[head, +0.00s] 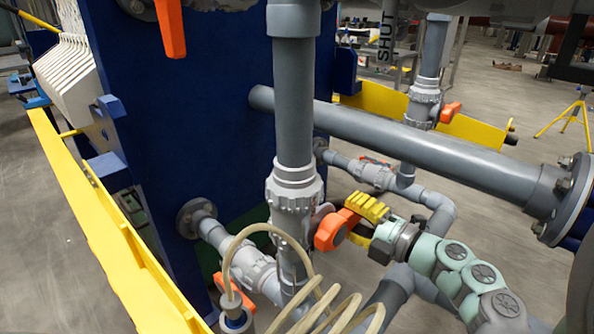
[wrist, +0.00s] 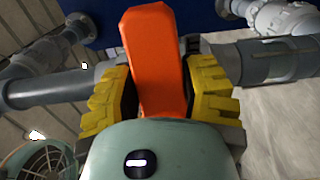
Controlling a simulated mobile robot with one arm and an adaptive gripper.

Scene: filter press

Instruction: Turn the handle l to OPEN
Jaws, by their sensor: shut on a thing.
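An orange valve handle (head: 331,230) sits on the grey valve of the large vertical pipe, in the middle of the head view. My gripper (head: 358,217), with yellow ridged fingers, reaches it from the right. In the wrist view the orange handle (wrist: 153,60) stands between the two yellow fingers (wrist: 160,95), one on each side, and they are shut on it. The handle's lower end is hidden behind my gripper's body in the wrist view. I cannot tell from these frames which of the handles carries the name l.
A large grey pipe (head: 410,143) runs across above my arm to a flange (head: 568,200) at right. A coiled beige hose (head: 318,305) lies in front. Other orange handles show at the top (head: 170,27) and right rear (head: 450,112). A yellow rail (head: 90,215) borders the left.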

